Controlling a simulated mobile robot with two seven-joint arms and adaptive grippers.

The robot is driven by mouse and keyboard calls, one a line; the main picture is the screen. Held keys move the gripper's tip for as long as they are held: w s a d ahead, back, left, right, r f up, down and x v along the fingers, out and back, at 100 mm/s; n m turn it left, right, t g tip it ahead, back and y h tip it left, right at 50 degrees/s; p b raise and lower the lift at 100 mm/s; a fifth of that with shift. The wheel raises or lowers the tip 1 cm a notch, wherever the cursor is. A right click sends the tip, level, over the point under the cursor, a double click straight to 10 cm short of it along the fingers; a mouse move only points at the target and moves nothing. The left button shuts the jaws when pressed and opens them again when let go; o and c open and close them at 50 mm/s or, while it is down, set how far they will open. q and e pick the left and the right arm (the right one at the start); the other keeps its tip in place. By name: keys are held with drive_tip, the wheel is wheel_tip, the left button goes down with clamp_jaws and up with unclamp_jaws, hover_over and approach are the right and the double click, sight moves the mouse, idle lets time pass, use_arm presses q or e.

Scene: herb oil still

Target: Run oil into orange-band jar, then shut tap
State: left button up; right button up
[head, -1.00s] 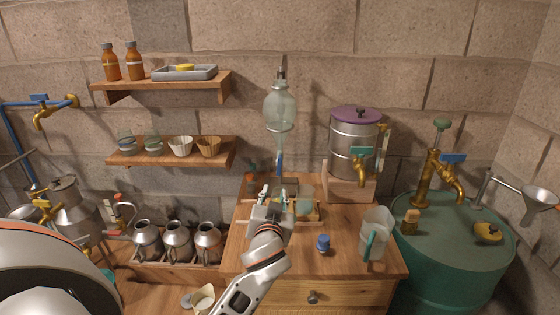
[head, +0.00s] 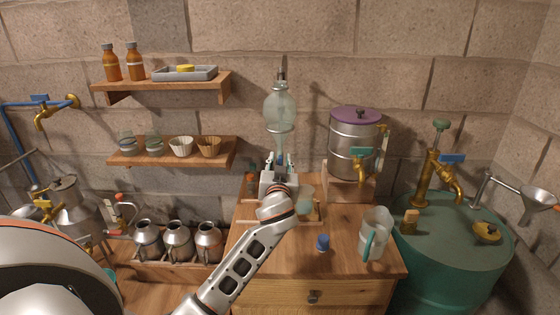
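The glass separating funnel (head: 280,108) hangs on the wall above the wooden cabinet. Its stem runs down to a small blue tap (head: 281,158). My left gripper (head: 280,162) is just below the funnel, fingers pointing up and apart, one on each side of the tap; I cannot tell if they touch it. A clear glass jar (head: 306,196) stands in a wooden tray (head: 318,213), partly behind my gripper. No orange band can be made out on it, and anything directly under the funnel is hidden by my gripper and wrist. My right gripper is not in view.
A steel urn (head: 352,150) with a purple lid and brass tap stands right of the funnel. A blue cap (head: 322,242) and a clear jug (head: 376,235) are on the cabinet top (head: 345,255). A shelf (head: 170,155) at left holds banded jars and paper filter cups.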

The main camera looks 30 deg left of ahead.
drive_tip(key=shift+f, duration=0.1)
use_arm(q)
clamp_jaws()
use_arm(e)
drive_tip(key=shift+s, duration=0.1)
